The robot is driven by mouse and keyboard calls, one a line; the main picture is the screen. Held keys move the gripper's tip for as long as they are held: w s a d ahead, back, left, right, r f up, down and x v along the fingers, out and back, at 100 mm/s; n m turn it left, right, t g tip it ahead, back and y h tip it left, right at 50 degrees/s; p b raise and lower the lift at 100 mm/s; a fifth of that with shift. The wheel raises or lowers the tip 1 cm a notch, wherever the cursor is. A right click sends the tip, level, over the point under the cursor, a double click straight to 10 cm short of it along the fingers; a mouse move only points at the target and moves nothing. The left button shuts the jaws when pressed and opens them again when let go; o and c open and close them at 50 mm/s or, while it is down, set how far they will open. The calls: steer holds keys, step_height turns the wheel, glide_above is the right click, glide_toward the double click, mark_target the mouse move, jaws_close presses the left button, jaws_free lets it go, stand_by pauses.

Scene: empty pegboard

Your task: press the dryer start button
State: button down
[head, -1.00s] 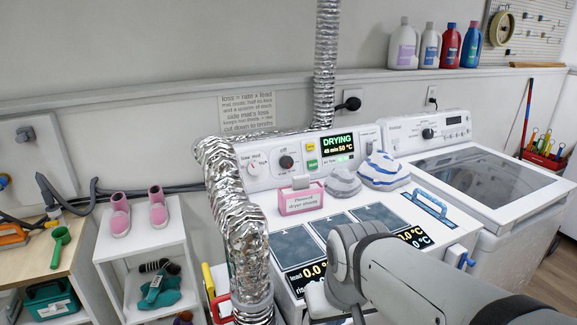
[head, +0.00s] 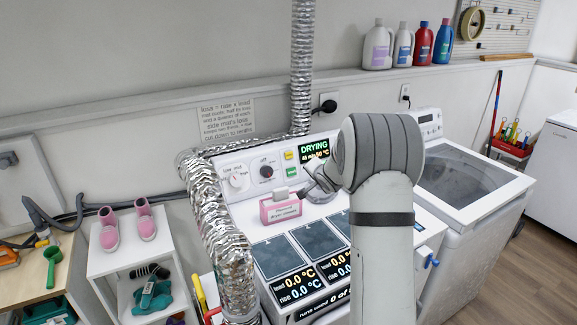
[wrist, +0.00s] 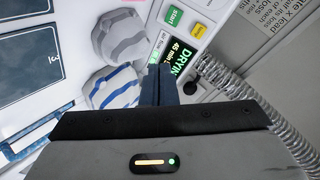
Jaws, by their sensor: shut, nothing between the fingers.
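The dryer (head: 270,235) stands in the middle of the head view with its control panel at the back. Its green start button (head: 292,171) sits below a yellow button (head: 289,155), left of the lit DRYING display (head: 313,150). In the wrist view the green button (wrist: 173,18) reads "start", with the yellow one (wrist: 199,30) beside it. My gripper (wrist: 160,68) is shut and empty. Its fingertips overlap the lower edge of the display (wrist: 182,55) in the picture, apart from the start button. In the head view my arm hides most of the gripper.
A pink labelled box (head: 281,208) stands on the dryer top. Grey (wrist: 120,37) and blue-striped (wrist: 111,88) rounded bundles lie near the panel. A foil duct (head: 215,215) runs along the left. A washer (head: 470,180) stands to the right.

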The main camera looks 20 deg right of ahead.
steer(key=w+d+f+m+t+y+p, duration=0.2)
steer(key=w+f+m+y+p, duration=0.1)
steer(key=w+f, duration=0.4)
steer(key=shift+w+d+f+m+y+p, duration=0.3)
steer(key=shift+w+d+m+y+p, duration=0.1)
steer(key=shift+w+y+p, duration=0.25)
steer(key=shift+s, duration=0.1)
